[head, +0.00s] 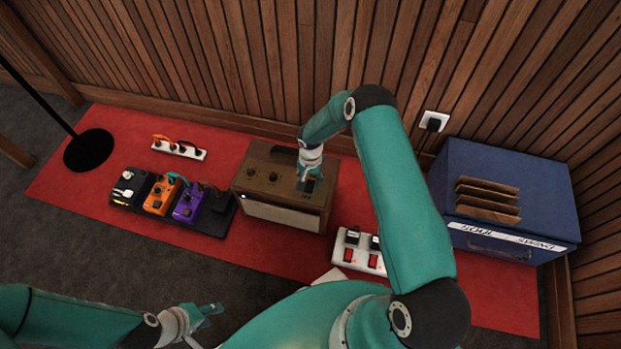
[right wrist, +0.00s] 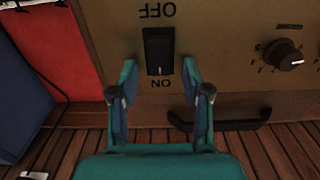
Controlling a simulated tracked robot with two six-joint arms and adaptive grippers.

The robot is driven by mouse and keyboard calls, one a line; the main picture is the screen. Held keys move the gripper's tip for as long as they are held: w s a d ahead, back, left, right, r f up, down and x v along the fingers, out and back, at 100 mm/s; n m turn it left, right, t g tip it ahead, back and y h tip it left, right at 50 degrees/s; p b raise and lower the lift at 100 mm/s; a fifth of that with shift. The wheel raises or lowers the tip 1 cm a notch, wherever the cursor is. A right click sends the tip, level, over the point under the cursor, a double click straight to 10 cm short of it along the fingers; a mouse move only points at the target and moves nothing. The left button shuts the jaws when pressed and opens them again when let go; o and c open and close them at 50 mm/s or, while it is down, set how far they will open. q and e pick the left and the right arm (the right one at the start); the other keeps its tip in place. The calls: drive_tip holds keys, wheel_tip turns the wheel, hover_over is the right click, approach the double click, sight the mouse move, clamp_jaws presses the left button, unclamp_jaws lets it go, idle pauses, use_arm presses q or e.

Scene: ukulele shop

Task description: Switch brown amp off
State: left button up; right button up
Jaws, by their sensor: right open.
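The brown amp (head: 288,213) stands on the red mat, its control panel facing up. In the right wrist view its black rocker switch (right wrist: 158,50) lies between the words OFF and ON, and I cannot tell which side is pressed. My right gripper (head: 309,183) is over the switch end of the panel. Its fingers are open and empty, one on each side of the switch's ON end in the right wrist view (right wrist: 159,82); contact is not clear. My left gripper (head: 207,312) is low at the front, away from the amp; its opening is unclear.
A pedal board (head: 225,219) with several pedals lies left of the amp. A white box with red switches (head: 358,251) lies to its right, near a blue case (head: 510,190). A power strip (head: 180,149) lies behind the pedals. The panel has knobs (right wrist: 290,60) and a handle (right wrist: 232,125).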

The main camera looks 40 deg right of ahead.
clamp_jaws()
drive_tip(key=shift+s+h+b, duration=0.1)
drive_tip(key=shift+h+b, duration=0.2)
drive_tip(key=shift+b, duration=0.4)
drive_tip(key=t+h+b, duration=0.1)
drive_tip(key=b, duration=0.4)
drive_tip(key=t+b, duration=0.1)
drive_tip(key=b, duration=0.5)
drive_tip(key=shift+a+h, duration=0.25)
drive_tip(key=shift+h, duration=0.15)
drive_tip(key=shift+s+b, duration=0.1)
drive_tip(key=shift+b, duration=0.35)
drive_tip(key=shift+r, duration=0.25)
unclamp_jaws()
